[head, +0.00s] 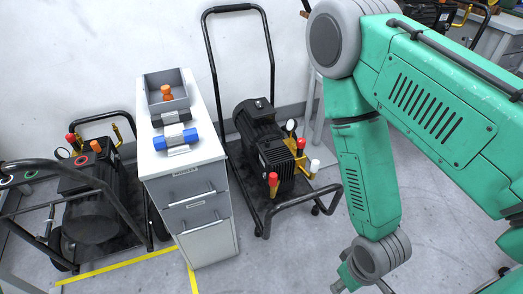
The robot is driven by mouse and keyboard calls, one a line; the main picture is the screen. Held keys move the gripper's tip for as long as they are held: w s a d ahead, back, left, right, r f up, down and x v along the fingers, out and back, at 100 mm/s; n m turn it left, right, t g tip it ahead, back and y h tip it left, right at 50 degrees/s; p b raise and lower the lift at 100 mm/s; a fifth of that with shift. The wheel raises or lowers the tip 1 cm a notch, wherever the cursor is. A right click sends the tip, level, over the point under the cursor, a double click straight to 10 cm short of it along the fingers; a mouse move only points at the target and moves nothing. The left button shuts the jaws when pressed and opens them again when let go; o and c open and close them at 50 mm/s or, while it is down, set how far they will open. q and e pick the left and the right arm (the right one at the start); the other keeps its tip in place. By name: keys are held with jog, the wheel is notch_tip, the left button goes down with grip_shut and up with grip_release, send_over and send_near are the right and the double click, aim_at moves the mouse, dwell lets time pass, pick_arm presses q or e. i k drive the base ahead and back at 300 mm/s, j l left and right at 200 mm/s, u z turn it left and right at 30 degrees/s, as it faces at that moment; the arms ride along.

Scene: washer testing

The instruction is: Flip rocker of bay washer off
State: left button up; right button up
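A pressure washer (92,205) stands at the left inside yellow floor tape, with a dark motor body, an orange cap and a black tube frame. A second washer (265,140) stands right of the cabinet, with a tall black handle, red and white knobs and a gauge. I cannot make out a rocker switch on either one. My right arm comes in from the right, and its gripper (346,278) is at the bottom edge, mostly cut off. It is to the right of both washers and apart from them. Its fingers cannot be made out. My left gripper is not in view.
A white cabinet (205,210) with grey drawers stands between the washers. On it are a grey tray (181,79) holding an orange item and a blue-ended item (176,139). Yellow tape (120,265) marks the floor. Grey floor (290,250) is clear in front of the right washer.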

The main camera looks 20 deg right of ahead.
aim_at(257, 104)
jog(key=i+l+u, duration=0.3)
jog(key=i, duration=0.2)
jog(key=i+l+u, duration=0.3)
jog(key=i, duration=0.15)
